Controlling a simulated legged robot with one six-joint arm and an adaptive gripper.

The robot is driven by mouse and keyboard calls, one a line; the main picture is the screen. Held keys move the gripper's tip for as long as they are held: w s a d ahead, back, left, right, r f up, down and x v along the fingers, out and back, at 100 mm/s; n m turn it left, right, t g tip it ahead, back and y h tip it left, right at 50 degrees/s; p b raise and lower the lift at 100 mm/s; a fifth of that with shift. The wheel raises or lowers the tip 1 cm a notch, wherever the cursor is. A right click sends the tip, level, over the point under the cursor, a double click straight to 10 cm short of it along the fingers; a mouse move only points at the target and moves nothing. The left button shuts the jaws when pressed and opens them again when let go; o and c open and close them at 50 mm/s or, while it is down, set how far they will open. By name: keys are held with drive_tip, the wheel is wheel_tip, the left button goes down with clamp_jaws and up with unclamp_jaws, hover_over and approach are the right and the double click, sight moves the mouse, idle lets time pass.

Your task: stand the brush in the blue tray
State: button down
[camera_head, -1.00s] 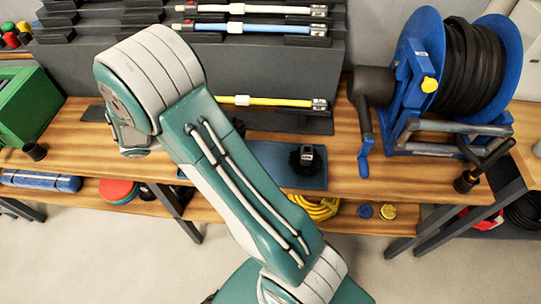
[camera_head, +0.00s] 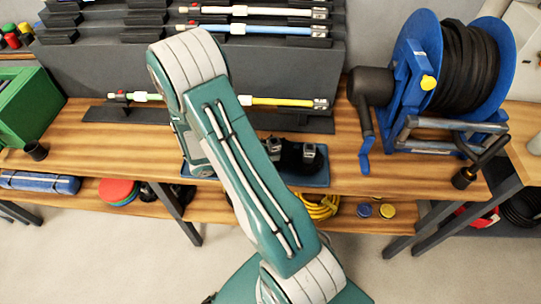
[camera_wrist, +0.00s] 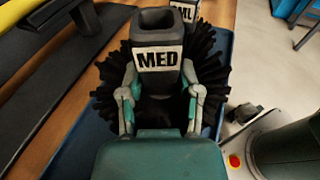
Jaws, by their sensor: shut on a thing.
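My gripper (camera_wrist: 162,98) is shut on a black brush with a white MED label (camera_wrist: 158,59). The brush is upright, its socket facing up and its dark bristles spread around the fingers. It is over the blue tray (camera_wrist: 222,70); I cannot tell whether it touches the tray. A second black brush (camera_wrist: 184,10), its label partly hidden, is just beyond it. In the head view my arm hides the gripper and part of the blue tray (camera_head: 316,181). The held brush (camera_head: 272,147) partly shows left of the second brush (camera_head: 308,154).
A dark rack (camera_head: 90,60) with coloured rods stands behind the tray, a yellow rod (camera_head: 280,102) lowest. A blue hose reel (camera_head: 415,80) with a crank is at the right. A small black cup (camera_head: 36,150) and green box (camera_head: 28,105) are left. Bench wood left of the tray is clear.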

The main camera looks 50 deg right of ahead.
drive_tip(key=shift+f, duration=0.7)
drive_tip(key=shift+d+f, duration=0.2)
drive_tip(key=shift+f, duration=0.15)
drive_tip(key=shift+d+f, duration=0.15)
drive_tip(key=shift+d, duration=0.25)
drive_tip(key=shift+c, duration=1.5)
unclamp_jaws()
drive_tip(key=shift+a, duration=0.4)
drive_tip(key=shift+w, duration=0.1)
